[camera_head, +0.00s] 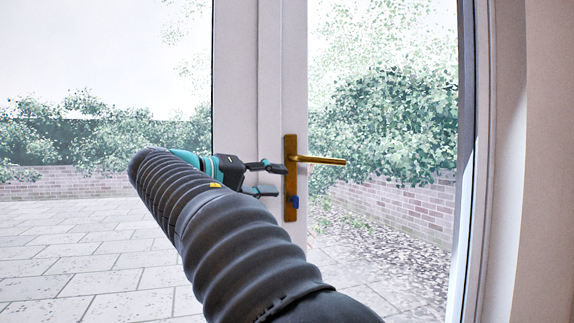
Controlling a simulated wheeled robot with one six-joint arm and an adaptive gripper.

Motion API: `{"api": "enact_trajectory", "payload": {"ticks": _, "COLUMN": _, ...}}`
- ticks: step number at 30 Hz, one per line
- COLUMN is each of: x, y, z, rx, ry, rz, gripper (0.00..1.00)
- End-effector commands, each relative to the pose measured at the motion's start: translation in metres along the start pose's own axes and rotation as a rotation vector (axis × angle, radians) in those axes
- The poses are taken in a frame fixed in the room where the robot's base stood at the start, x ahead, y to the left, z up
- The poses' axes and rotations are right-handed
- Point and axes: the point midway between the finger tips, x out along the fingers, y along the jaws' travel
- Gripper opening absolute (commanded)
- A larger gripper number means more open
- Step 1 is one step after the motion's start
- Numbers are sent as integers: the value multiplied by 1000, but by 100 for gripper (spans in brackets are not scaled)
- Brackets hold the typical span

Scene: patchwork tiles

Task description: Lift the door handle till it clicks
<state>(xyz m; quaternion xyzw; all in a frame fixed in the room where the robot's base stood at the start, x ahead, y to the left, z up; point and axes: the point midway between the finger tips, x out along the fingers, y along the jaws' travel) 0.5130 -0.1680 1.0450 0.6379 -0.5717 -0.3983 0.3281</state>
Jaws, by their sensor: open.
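The brass door handle (320,160) is a lever that sticks out to the right from a tall brass backplate (290,178) on the white door frame. The lever looks about level. A small blue piece (294,202) sits low on the backplate. My gripper (273,180) is just left of the backplate, its dark fingers apart, one above the other, and pointing right. Nothing shows between the fingers. The upper fingertip overlaps the backplate's left edge in the picture; I cannot tell whether it touches. The lever is to the right of the fingertips.
The white door stile (262,60) runs vertically between two glass panes. A white frame (485,200) and a beige wall (550,160) stand at the right. Paving, a brick wall (400,205) and shrubs show through the glass. My sleeved arm covers the lower middle.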

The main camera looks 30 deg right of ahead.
Motion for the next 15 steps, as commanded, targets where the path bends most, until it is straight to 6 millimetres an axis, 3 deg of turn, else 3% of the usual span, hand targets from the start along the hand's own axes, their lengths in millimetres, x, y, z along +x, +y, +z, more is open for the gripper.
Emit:
{"api": "enact_trajectory", "payload": {"ticks": 3, "x": -8, "y": 14, "z": -18, "rx": 59, "ry": -6, "rz": 103, "gripper": 42}}
{"api": "enact_trajectory", "payload": {"ticks": 8, "x": -10, "y": 24, "z": -25, "rx": 96, "ry": -11, "rz": 161, "gripper": 42}}
{"api": "enact_trajectory", "payload": {"ticks": 15, "x": 20, "y": 30, "z": -24, "rx": 97, "ry": -14, "rz": 165, "gripper": 42}}
